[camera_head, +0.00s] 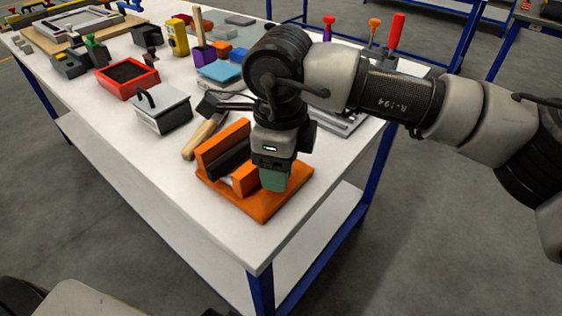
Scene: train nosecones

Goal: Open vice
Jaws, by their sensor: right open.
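An orange vice (262,203) lies on the near part of the white table. It has an upright orange jaw block at the left, a dark grey part in the middle and a smaller orange block at the right. My right arm reaches in from the right, and my right gripper (273,180) points down over the right side of the vice. Its green fingertip pad is close above the orange base; I cannot tell if it touches. The gripper hides part of the vice, and its handle is not clear to see. My left gripper is not in view.
A wooden-handled hammer (204,137) lies just behind the vice. A grey box with a handle (161,112) and a red tray (127,79) stand to the left. Red and orange screwdrivers (395,36) stand at the back right. The table's near corner (247,250) is bare.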

